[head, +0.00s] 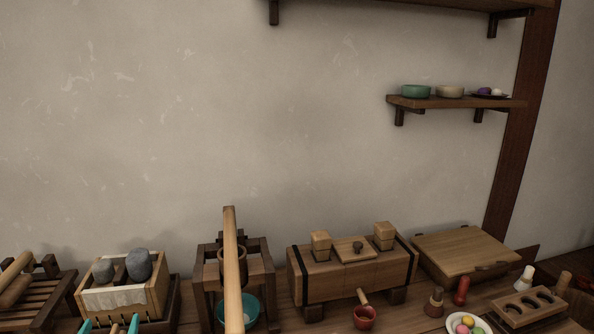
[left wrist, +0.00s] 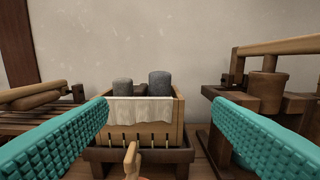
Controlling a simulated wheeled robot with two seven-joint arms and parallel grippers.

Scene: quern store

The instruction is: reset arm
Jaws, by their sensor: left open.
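My left gripper (head: 110,328) shows only its teal fingertips at the bottom left edge of the head view, in front of the wooden box with stones. In the left wrist view its two teal fingers (left wrist: 165,135) are spread wide apart with nothing between them touching either finger. Beyond them stands the light wooden box (left wrist: 180,118) with a pale cloth (left wrist: 140,109) over its front and two grey stones (left wrist: 160,83) on top. A wooden handle (left wrist: 131,160) rises at the bottom, between the fingers. My right gripper is not in view.
A wooden press with a long beam (head: 231,260) and a teal bowl (head: 250,308) stand right of the box. A slatted rack (head: 45,300) is at far left. A banded chest (head: 340,280), a red ladle (head: 364,316) and a lidded box (head: 465,250) stand further right.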

